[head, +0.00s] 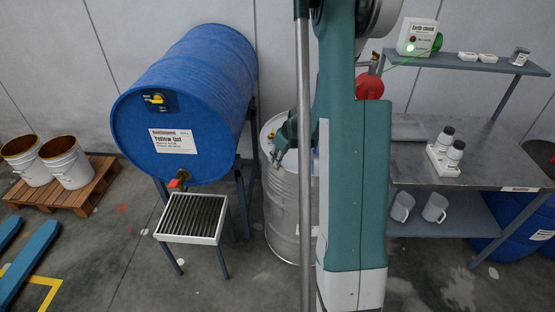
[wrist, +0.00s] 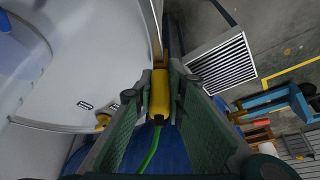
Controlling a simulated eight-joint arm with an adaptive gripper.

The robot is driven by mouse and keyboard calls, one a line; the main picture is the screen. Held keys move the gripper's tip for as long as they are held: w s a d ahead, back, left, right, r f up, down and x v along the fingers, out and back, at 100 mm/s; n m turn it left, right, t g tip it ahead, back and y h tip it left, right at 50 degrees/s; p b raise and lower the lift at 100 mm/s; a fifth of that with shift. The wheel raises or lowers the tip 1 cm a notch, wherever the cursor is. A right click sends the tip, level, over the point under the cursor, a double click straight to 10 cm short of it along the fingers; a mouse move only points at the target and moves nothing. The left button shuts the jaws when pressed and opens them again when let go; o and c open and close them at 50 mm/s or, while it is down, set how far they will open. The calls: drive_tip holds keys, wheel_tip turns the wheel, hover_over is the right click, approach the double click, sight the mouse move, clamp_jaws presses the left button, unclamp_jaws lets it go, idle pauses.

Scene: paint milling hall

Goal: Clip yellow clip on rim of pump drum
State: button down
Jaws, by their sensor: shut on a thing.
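The yellow clip (wrist: 160,95) is between the fingers of my gripper (wrist: 161,90) in the wrist view, with a green cable trailing from its rear end. My gripper is shut on it. The pale metal drum (head: 283,205) stands upright beside the blue drum in the head view, partly hidden by my arm. Its lid (wrist: 90,60) fills the left of the wrist view. The clip's front end is in line with the drum rim (wrist: 154,35); I cannot tell whether they touch. In the head view my gripper (head: 277,157) is at the drum's upper left edge, and the clip cannot be made out.
A blue drum (head: 185,95) lies on a stand at left, with a grated tray (head: 192,218) below its tap. An earth check box (head: 417,37) with a green cable stands on the right shelf. A workbench (head: 478,150) is at right. White buckets (head: 67,163) stand on a pallet.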

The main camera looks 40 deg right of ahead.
drive_tip(key=shift+f, duration=0.2)
drive_tip(key=c, duration=2.3)
unclamp_jaws()
drive_tip(key=shift+o, duration=0.2)
drive_tip(key=shift+r, duration=0.15)
drive_tip(key=v, duration=1.1)
drive_tip(key=shift+s+r, duration=0.15)
drive_tip(key=shift+r, duration=0.25)
drive_tip(key=shift+a, duration=0.1)
